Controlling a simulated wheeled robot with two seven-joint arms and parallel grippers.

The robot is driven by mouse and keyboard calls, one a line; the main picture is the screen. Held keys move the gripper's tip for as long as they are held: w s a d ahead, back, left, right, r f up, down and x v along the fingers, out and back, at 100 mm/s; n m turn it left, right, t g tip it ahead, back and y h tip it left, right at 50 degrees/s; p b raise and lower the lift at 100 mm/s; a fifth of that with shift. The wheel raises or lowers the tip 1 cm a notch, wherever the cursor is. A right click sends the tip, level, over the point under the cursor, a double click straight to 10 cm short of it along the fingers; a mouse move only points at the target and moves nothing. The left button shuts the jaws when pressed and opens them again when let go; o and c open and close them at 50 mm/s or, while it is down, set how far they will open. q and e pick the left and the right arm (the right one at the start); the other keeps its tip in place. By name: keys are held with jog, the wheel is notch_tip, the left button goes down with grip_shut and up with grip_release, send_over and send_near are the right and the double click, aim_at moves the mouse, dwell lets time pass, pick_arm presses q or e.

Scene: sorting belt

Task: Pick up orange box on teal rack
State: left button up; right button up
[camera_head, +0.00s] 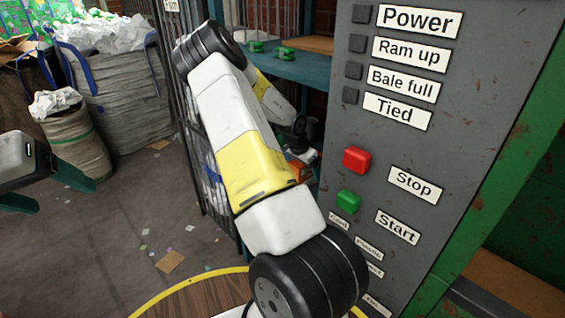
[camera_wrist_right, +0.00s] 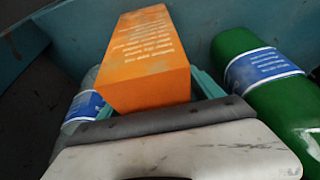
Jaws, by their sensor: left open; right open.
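The orange box (camera_wrist_right: 145,65) with pale printed lines stands in the teal rack (camera_wrist_right: 225,15) in the right wrist view. My right gripper (camera_wrist_right: 155,98) is open, close in front of the box. A teal finger shows at the box's right side; the other finger is mostly hidden, and I cannot tell whether either touches the box. In the head view, only a small orange patch (camera_head: 296,171) shows behind my right arm, beside the dark right wrist. My left gripper (camera_head: 47,190) is open and empty at the left edge, far from the rack.
A green bottle (camera_wrist_right: 285,105) lies right of the box, and a clear blue-labelled bottle (camera_wrist_right: 82,108) is on its left. A grey control panel (camera_head: 335,115) stands close right of my right arm. Filled sacks (camera_head: 120,95) stand at the left; floor between is mostly clear.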

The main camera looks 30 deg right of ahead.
jog(key=shift+f, duration=0.2)
dwell(0.5)
jog(key=shift+c, duration=0.2)
jog(key=c, duration=1.3)
jog(key=shift+c, duration=0.2)
